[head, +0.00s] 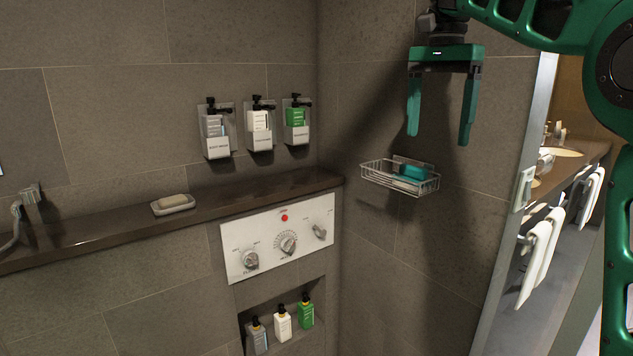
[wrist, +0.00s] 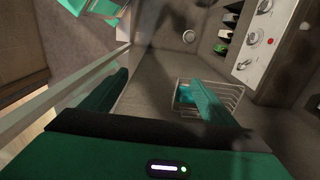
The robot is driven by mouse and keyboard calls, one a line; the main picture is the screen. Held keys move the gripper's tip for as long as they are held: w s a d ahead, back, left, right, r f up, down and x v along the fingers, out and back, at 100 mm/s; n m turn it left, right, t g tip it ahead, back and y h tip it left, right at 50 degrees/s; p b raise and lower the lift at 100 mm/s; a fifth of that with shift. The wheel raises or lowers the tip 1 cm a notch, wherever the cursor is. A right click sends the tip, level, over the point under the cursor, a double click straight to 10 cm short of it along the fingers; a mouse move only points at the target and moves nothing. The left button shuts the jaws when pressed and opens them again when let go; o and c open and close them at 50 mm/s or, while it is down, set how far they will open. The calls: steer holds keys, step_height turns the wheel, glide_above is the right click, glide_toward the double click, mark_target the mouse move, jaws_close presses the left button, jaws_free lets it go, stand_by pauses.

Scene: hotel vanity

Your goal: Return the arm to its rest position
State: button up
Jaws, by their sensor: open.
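My gripper (head: 440,120) hangs at the upper right of the head view with its two green fingers spread, pointing down. Nothing is between the fingers. It is above the wire basket (head: 372,179) on the right wall and does not touch it. In the basket lies a teal item (head: 413,172) with a paler piece under it. In the wrist view my gripper (wrist: 160,100) is open, and the basket (wrist: 238,104) with the teal item (wrist: 184,94) is beyond the right finger, which hides part of both.
Several pump bottles hang on the left wall, including a green one (head: 295,118). A soap dish (head: 187,208) sits on the dark ledge (head: 100,225). Below are a control panel (head: 262,240) and a niche with bottles (head: 283,324). A glass edge, towels (head: 540,250) and a sink counter stand at right.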

steer(key=s+d+f+n, duration=0.2)
steer(key=s+d+f, duration=1.1)
steer(key=d+f, duration=0.25)
steer(key=s+d+f+n, duration=0.1)
steer(key=s+f+n, duration=0.1)
steer(key=s+f, duration=1.6)
steer(key=shift+d+n, duration=0.15)
steer(key=shift+n, duration=0.15)
steer(key=shift+s, duration=0.15)
steer(key=shift+s+d+r, duration=0.15)
steer(key=shift+s+d, duration=0.05)
steer(key=shift+s, duration=0.25)
steer(key=shift+c, duration=0.4)
